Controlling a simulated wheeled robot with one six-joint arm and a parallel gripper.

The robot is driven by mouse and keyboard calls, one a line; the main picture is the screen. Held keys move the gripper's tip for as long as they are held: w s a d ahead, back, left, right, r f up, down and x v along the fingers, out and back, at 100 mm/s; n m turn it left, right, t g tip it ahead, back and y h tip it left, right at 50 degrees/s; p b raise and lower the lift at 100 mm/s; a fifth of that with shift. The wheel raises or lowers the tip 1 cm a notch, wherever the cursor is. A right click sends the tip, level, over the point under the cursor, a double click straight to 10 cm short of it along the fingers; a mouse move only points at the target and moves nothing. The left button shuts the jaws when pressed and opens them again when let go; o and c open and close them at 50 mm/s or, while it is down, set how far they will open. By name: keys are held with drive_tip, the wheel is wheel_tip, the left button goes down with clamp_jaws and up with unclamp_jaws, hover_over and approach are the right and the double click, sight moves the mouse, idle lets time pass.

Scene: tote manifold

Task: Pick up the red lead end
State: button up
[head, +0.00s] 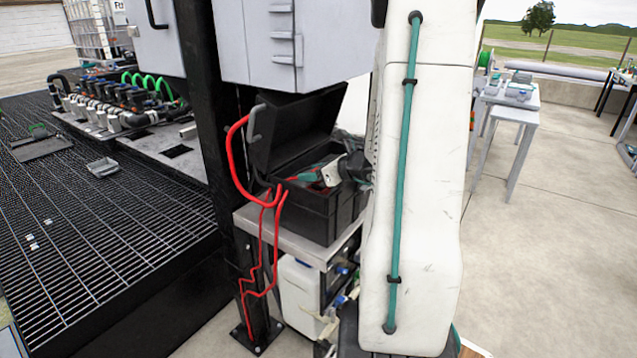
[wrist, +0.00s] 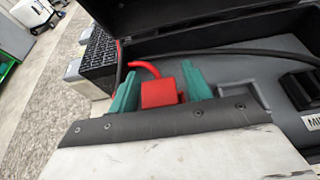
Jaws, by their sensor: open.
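The red lead end (wrist: 160,93) is a red block with a short red cable (wrist: 146,68) at its far side. In the wrist view it sits between the two teal fingers of my gripper (wrist: 161,75), which stand apart with a gap showing on either side. In the head view my gripper (head: 304,177) reaches over the open black case (head: 311,215). A red lead (head: 232,160) loops beside the case lid and hangs down in front of the table. My arm hides part of the case, and the lead end is hard to make out there.
The case's raised lid (head: 290,130) stands behind my gripper, below a grey cabinet (head: 300,45). The case rests on a small table (head: 283,238) by a black post (head: 205,90). A black cable (wrist: 225,51) crosses the case's grey inside. Open floor lies to the right.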

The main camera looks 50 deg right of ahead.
clamp_jaws()
drive_tip(key=shift+r, duration=0.1)
drive_tip(key=shift+w+r, duration=0.1)
drive_tip(key=shift+r, duration=0.5)
wheel_tip(320, 180, up, 3)
drive_tip(key=shift+f, duration=0.2)
drive_tip(key=s+a, duration=0.2)
drive_tip(key=s, duration=0.5)
drive_tip(key=s+a+r, duration=0.1)
drive_tip(key=s+a, duration=0.2)
drive_tip(key=s, duration=0.5)
drive_tip(key=shift+a, duration=0.3)
drive_tip(key=shift+r, duration=0.15)
drive_tip(key=shift+r, duration=0.85)
